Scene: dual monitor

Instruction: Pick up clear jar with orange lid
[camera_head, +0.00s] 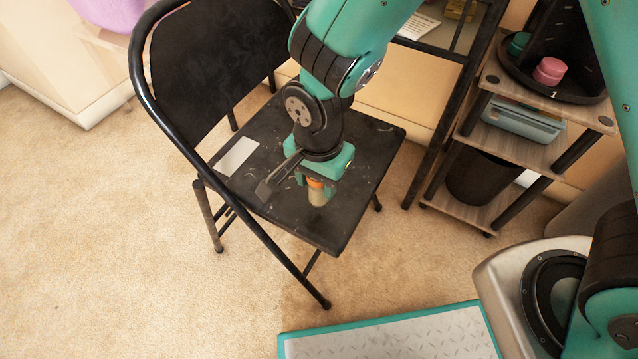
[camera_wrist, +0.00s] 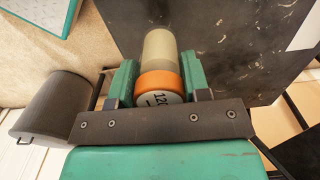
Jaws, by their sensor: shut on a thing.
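The clear jar (camera_head: 317,196) with its orange lid (camera_head: 316,183) is below my gripper (camera_head: 314,181), over the seat of a black folding chair (camera_head: 365,150). In the wrist view the jar's pale body (camera_wrist: 159,46) points away, and the orange lid (camera_wrist: 159,82) with dark print faces me. My gripper (camera_wrist: 159,84) is shut on the jar, with one green finger on each side of the lid. I cannot tell whether the jar's bottom touches the seat.
A white card (camera_head: 237,157) lies on the seat, left of my gripper. The chair's backrest (camera_head: 212,65) rises behind it. A wooden shelf unit (camera_head: 520,140) with a dark bin (camera_head: 481,175) stands at the right. Carpet (camera_head: 110,240) is clear at the left.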

